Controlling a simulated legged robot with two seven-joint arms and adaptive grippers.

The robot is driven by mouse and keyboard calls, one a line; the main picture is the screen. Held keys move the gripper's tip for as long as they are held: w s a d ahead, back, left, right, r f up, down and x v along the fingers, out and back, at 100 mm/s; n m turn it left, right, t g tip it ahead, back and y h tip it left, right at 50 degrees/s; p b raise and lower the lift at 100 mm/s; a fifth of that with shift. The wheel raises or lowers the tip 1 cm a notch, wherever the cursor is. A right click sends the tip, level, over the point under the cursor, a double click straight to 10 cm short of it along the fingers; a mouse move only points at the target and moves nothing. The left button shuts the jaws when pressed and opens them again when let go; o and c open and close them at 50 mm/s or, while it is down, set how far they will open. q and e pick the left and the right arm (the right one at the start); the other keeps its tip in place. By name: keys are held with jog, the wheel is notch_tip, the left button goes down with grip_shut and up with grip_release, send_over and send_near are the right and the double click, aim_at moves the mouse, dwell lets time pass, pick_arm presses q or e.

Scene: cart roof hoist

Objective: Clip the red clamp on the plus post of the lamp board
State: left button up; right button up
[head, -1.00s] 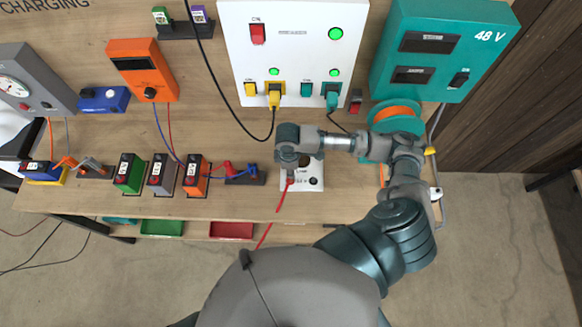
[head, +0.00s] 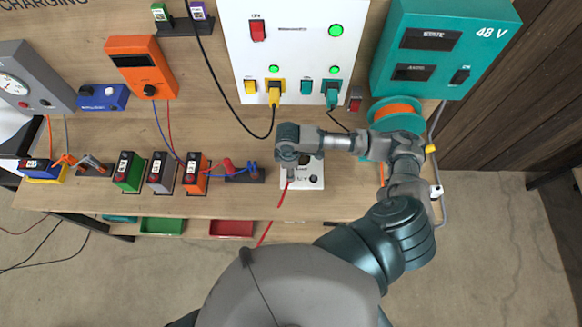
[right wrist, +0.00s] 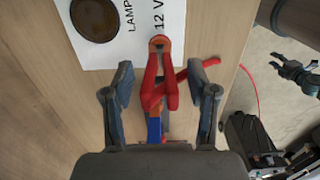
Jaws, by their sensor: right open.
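The white lamp board (head: 317,182) lies on the bench. The right wrist view shows its label side (right wrist: 105,52) and dark round lamp (right wrist: 97,20). The red clamp (right wrist: 158,90) has its nose at the orange-ringed post by the "12 V" print; whether its jaws grip the post cannot be told. My right gripper (right wrist: 161,92) is open, one finger on each side of the clamp, with gaps. In the head view the gripper (head: 289,170) hangs over the board's left part and hides the clamp. My left gripper (right wrist: 293,76) seems to show small at the right, its opening unclear.
A red cable (head: 283,197) runs from the clamp over the bench's front edge. A holder (head: 245,176) with red and blue clamps stands left, beside orange, grey and green blocks. A teal reel (head: 396,117) stands behind my arm.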

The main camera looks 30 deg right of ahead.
jog(key=r, duration=1.1)
jog(key=shift+w+a+r, duration=0.15)
jog(key=shift+a+r, duration=0.05)
jog(key=shift+r, duration=0.1)
